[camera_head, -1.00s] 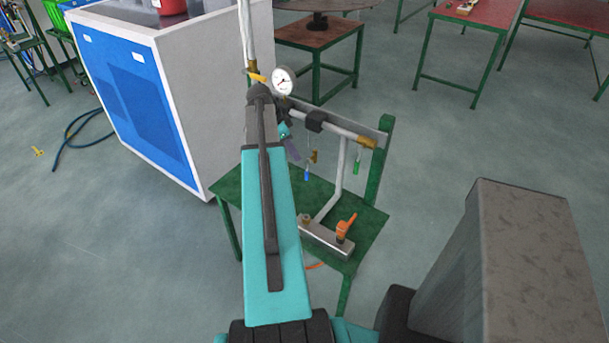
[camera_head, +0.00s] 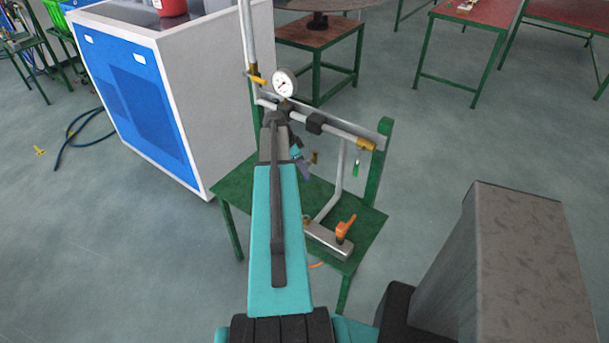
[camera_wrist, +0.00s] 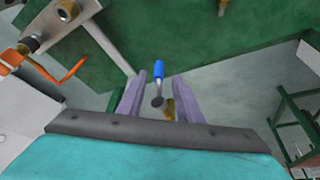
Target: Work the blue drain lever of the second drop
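The blue drain lever (camera_wrist: 158,70) shows in the wrist view, hanging on a dark stem between the two purple-grey fingers of my gripper (camera_wrist: 160,76). The fingers are apart, with a visible gap on each side of the lever. In the head view my gripper (camera_head: 304,168) is at the pipe assembly, below the horizontal pipe (camera_head: 345,132). The blue lever is hidden there behind my gripper and arm. A brass fitting (camera_head: 315,157) shows just right of the gripper. A green lever (camera_head: 356,168) hangs at the right end of the pipe.
A blue and white cabinet (camera_head: 185,100) stands left.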

